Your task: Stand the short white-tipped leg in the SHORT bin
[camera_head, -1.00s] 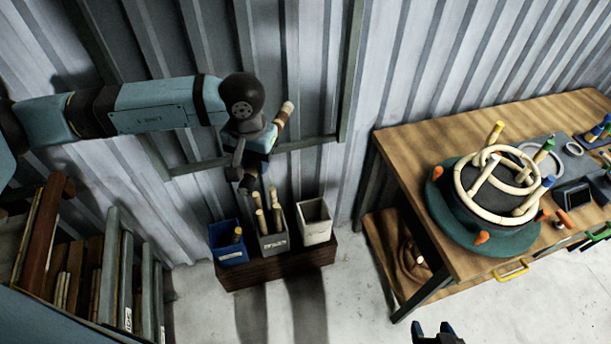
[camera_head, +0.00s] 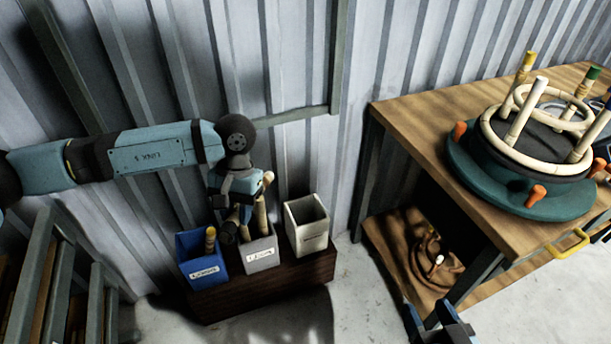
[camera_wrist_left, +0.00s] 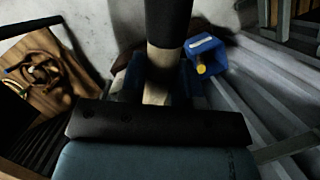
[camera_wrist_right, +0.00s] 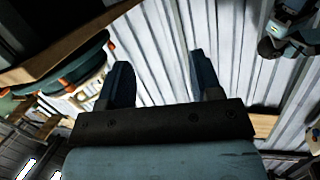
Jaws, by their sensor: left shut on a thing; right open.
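My left gripper (camera_head: 240,222) is down at the grey bin (camera_head: 262,258), among its standing legs. It is shut on a pale leg with a dark band (camera_wrist_left: 160,60). The leg rises between the fingers in the left wrist view; its lower end and tip colour are hidden. A blue bin (camera_head: 204,268) with a yellow-tipped leg (camera_head: 210,238) stands left of the grey one, and an empty-looking white bin (camera_head: 306,232) right of it. The labels are too blurred to read. My right gripper (camera_head: 430,315) is open and empty at the bottom; it also shows in its wrist view (camera_wrist_right: 161,75).
The bins stand on a dark wooden block (camera_head: 310,272) against the corrugated wall. A wooden workbench (camera_head: 405,110) at right carries a teal round fixture (camera_head: 475,185) with rattan rings and legs. A brown sack (camera_head: 425,255) lies on its lower shelf. Floor between is clear.

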